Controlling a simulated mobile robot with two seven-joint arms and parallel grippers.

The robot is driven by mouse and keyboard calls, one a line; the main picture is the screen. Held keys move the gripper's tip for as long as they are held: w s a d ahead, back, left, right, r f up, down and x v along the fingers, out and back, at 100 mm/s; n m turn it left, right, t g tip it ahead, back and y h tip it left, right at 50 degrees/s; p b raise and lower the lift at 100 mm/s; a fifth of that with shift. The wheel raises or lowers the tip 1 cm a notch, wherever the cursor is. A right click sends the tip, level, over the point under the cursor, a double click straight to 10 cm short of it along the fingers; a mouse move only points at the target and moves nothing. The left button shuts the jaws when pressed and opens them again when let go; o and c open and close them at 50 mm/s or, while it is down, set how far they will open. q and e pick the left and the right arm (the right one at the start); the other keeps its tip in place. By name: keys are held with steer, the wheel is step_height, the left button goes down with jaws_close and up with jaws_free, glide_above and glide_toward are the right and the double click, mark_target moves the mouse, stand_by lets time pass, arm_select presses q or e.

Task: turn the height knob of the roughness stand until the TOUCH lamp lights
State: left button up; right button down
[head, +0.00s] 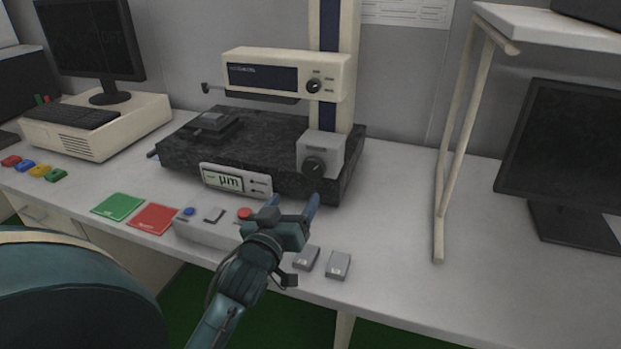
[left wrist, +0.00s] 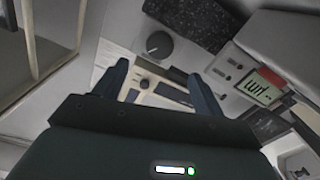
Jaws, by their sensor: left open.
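The roughness stand has a dark granite base (head: 260,135), a beige column (head: 346,60) and a beige drive unit (head: 240,55). A dark round knob (head: 314,166) sits on a grey housing at the column's foot; the wrist view shows a large knob (left wrist: 159,44) beyond my fingers. A smaller knob (head: 314,86) is on the drive unit. The display panel (head: 207,176) reads "µm"; its small lamp marks are too small to read or tell lit. My left gripper (head: 292,199) is open and empty, in front of and below the lower knob, apart from it. My right gripper is out of view.
A control box (head: 205,236) with blue and red buttons lies just left of my gripper. Two small grey blocks (head: 338,266) lie near the front edge. A shelf leg (head: 447,190) stands to the right; table between is clear. A chair (head: 75,290) is front left.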

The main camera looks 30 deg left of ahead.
mark_target(312, 172)
arm_select(q)
steer(key=x, duration=1)
steer(key=shift+w, duration=0.35)
steer(key=shift+c, duration=0.5)
steer(key=c, duration=0.9)
